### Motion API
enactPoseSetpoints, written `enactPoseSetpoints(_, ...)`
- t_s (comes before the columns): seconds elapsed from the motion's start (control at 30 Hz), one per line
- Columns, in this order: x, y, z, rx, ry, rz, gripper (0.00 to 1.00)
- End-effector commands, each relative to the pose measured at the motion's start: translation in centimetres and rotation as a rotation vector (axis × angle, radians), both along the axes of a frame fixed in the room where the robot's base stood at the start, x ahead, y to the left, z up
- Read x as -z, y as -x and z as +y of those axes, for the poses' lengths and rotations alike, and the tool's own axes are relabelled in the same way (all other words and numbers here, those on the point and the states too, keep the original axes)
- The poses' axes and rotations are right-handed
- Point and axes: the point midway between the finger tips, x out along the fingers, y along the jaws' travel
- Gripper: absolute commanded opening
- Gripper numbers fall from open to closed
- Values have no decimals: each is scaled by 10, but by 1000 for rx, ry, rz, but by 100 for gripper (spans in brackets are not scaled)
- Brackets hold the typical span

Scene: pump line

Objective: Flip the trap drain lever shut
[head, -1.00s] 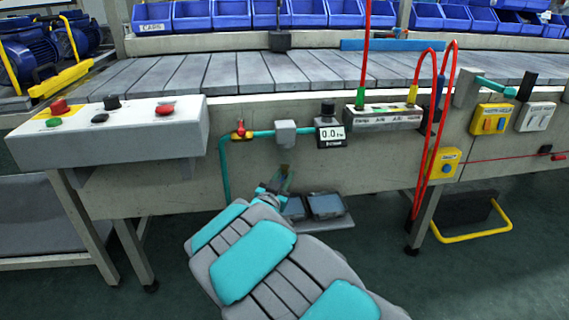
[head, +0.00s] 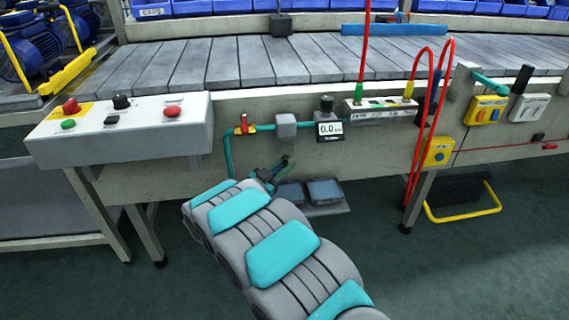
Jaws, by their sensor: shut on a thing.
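A small grey trap box (head: 286,125) sits on the teal pipe along the front beam. My gripper (head: 280,168) is just below it, small and partly hidden behind my own arm. It is shut on a small dark, greenish piece under the trap, which I take to be the trap drain lever (head: 286,162). The lever's exact angle is too small to make out. A valve with a red handle (head: 243,120) is on the same pipe, left of the trap.
A gauge (head: 328,130) is right of the trap. A control box with buttons (head: 120,130) juts out at left. Dark trays (head: 322,190) sit on a low shelf beside my gripper. Red hoses (head: 424,130) hang at right. Open green floor lies at the lower right.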

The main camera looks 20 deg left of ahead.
Motion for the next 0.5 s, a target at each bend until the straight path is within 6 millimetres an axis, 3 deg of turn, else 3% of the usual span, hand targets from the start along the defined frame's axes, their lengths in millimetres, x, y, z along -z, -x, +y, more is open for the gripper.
enactPoseSetpoints(0.23,-4,-1,2,-4,-2,-7,0)
enactPoseSetpoints(0.27,-4,-1,2,-4,-2,-7,28)
enactPoseSetpoints(0.5,-2,0,1,-3,-1,-4,54)
